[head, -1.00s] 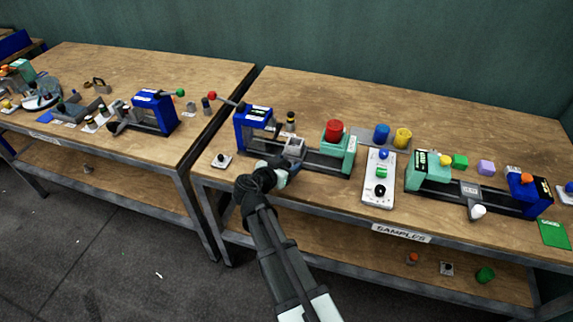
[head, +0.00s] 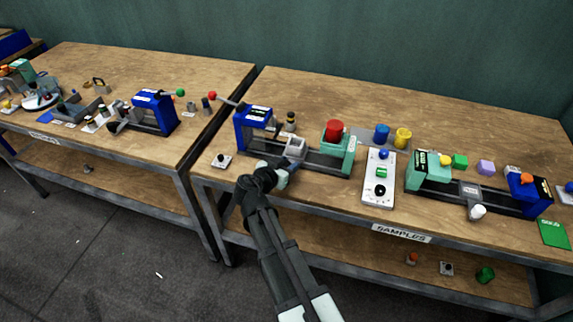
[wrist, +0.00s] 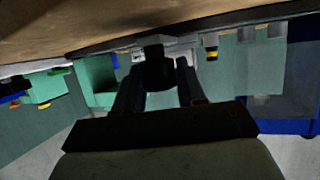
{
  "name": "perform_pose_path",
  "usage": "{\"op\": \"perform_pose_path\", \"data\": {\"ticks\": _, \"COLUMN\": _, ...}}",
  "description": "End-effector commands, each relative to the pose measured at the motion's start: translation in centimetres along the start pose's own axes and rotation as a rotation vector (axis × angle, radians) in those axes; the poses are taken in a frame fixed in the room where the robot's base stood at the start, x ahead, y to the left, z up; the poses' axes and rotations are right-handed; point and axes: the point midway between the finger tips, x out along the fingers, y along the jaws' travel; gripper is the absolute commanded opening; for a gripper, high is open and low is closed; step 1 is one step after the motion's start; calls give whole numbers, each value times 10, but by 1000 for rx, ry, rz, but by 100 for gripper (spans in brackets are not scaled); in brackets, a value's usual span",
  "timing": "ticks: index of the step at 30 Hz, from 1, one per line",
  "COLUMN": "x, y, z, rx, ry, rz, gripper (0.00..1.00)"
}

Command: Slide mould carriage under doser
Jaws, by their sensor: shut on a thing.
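The mould carriage (head: 295,146) is a small grey block on the dark rails of the middle station. It sits between the blue press (head: 253,117) on the left and the teal doser (head: 349,154) with a red top (head: 334,129) on the right, nearer the press, with a gap to the doser. My gripper (head: 286,168) is at the carriage's front side. In the wrist view, my gripper (wrist: 158,75) is shut on a dark knob (wrist: 158,68) in front of the grey carriage (wrist: 153,41). The knob is hidden in the head view.
A white control panel (head: 372,196) with buttons stands right of the doser. A small button box (head: 221,161) lies left of the press. Another teal and blue station (head: 428,169) is further right. The rails (head: 323,161) between carriage and doser look clear.

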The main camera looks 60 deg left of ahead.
Motion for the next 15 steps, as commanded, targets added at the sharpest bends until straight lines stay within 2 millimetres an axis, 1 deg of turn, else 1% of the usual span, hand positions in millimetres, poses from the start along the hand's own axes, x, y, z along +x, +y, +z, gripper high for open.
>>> {"op": "perform_pose_path", "data": {"ticks": 5, "x": 6, "y": 35, "z": -3, "rx": 0, "ry": 0, "rz": 5, "gripper": 0}}
{"op": "perform_pose_path", "data": {"ticks": 6, "x": 9, "y": 45, "z": -4, "rx": 0, "ry": 0, "rz": 6, "gripper": 0}}
{"op": "perform_pose_path", "data": {"ticks": 9, "x": 14, "y": 68, "z": -6, "rx": 1, "ry": 0, "rz": 5, "gripper": 0}}
{"op": "perform_pose_path", "data": {"ticks": 12, "x": 20, "y": 88, "z": -8, "rx": 0, "ry": 0, "rz": 5, "gripper": 0}}
{"op": "perform_pose_path", "data": {"ticks": 15, "x": 24, "y": 103, "z": -10, "rx": -1, "ry": 0, "rz": 4, "gripper": 0}}
